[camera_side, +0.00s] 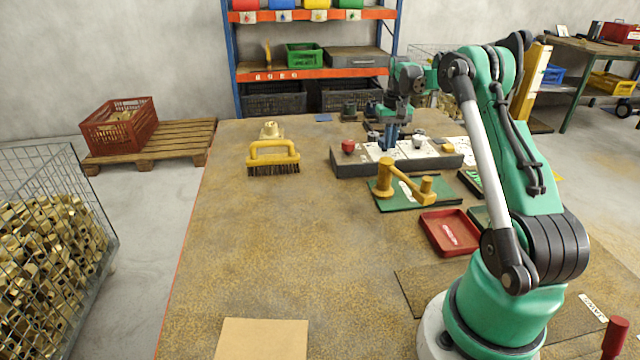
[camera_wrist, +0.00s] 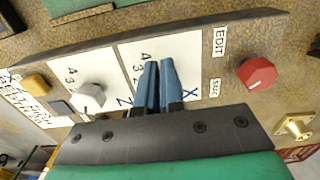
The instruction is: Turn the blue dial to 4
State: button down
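The control panel (camera_side: 350,163) is a dark box with white label plates on the table; it also fills the wrist view (camera_wrist: 225,45). My gripper (camera_side: 387,147) points down at it. In the wrist view its two blue fingers (camera_wrist: 158,64) lie close together with a narrow dark gap, over the plate marked X, beside the numbers 4, 3 and 2. No blue dial shows apart from the fingers; it may be hidden by them. Whether they hold anything or touch the panel cannot be told. A pale grey dial (camera_wrist: 89,96) sits to their left, near the Z label.
A red knob (camera_wrist: 257,73) is at the panel's right and a yellow button (camera_wrist: 37,83) at its left. A yellow brush (camera_side: 273,155) stands left. The table's middle is clear.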

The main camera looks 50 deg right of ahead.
jog(key=shift+w+a, duration=0.1)
jog(key=shift+s+a+r, duration=0.1)
jog(key=shift+s+a, duration=0.15)
notch_tip(320, 180, up, 6)
jog(key=shift+f, duration=0.1)
dwell(0.5)
